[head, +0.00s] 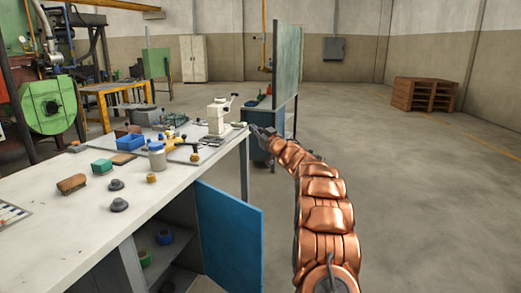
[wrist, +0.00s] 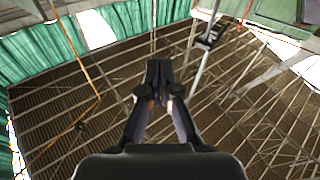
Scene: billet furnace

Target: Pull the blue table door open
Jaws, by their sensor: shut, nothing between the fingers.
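The blue table door (head: 229,240) stands swung out from the cabinet under the white workbench (head: 75,225) in the head view. The opening to its left shows dark shelves with a green roll and a blue roll on them. My gripper (head: 257,130) is beyond the door, past the bench's far right corner, and apart from the door. In the wrist view my gripper (wrist: 158,70) points up at the roof, with its fingers together and nothing seen between them. The door does not show in the wrist view.
A green panel (head: 286,65) stands beyond my gripper. The floor to the right is open, with brown wooden shelving (head: 424,95) far back.

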